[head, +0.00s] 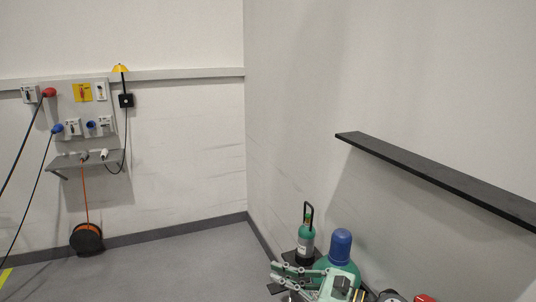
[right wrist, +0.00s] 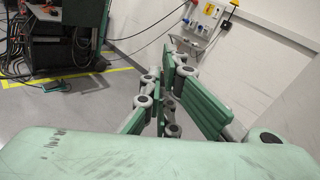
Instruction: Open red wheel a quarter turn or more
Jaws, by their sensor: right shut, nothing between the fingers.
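No red wheel can be made out in either view. My right gripper (head: 276,275) is low in the head view, in front of the gas cylinders, with its fingers pointing left. In the right wrist view its green-padded fingers (right wrist: 168,95) point away over the grey floor, shut with nothing held between them. My left gripper is in neither view.
A green cylinder with a blue cap (head: 341,244) and a smaller green bottle (head: 306,242) stand near the right wall. A black shelf (head: 440,180) juts from that wall. Sockets on a panel (head: 85,110) and a cable reel (head: 87,238) are left. Dark machinery (right wrist: 60,35) stands beyond yellow floor tape.

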